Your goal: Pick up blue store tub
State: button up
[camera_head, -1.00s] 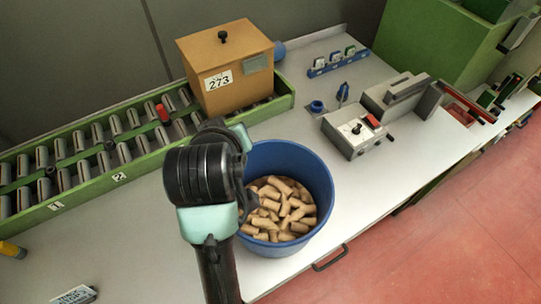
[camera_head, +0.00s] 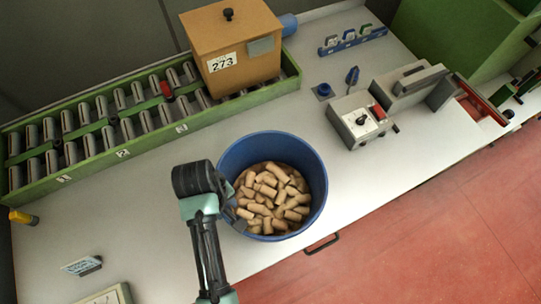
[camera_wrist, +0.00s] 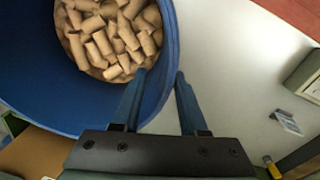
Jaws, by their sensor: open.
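The blue tub (camera_head: 318,187) stands on the white worktop near its front edge, upright and holding many tan cork stoppers (camera_head: 270,195). In the wrist view the tub's blue wall (camera_wrist: 40,85) fills the upper left, with corks inside it. My gripper (camera_head: 238,212) is at the tub's left rim in the head view, partly hidden by my wrist. In the wrist view my gripper (camera_wrist: 160,73) is open. Its left finger lies over the tub's inside and its right finger lies outside, with the rim between them. I cannot tell whether either finger touches the wall.
A green roller rack (camera_head: 110,150) with a wooden box marked 273 (camera_head: 232,45) runs along the back. A grey control box (camera_head: 358,120) stands to the right. A small sign (camera_head: 82,266) lies front left. Worktop between rack and sign is clear.

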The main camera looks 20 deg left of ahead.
notch_tip(320, 180, down, 5)
jog(key=shift+r+p, duration=0.1)
jog(key=shift+p, duration=0.35)
jog(key=shift+s, duration=0.1)
grip_shut()
dwell(1.1)
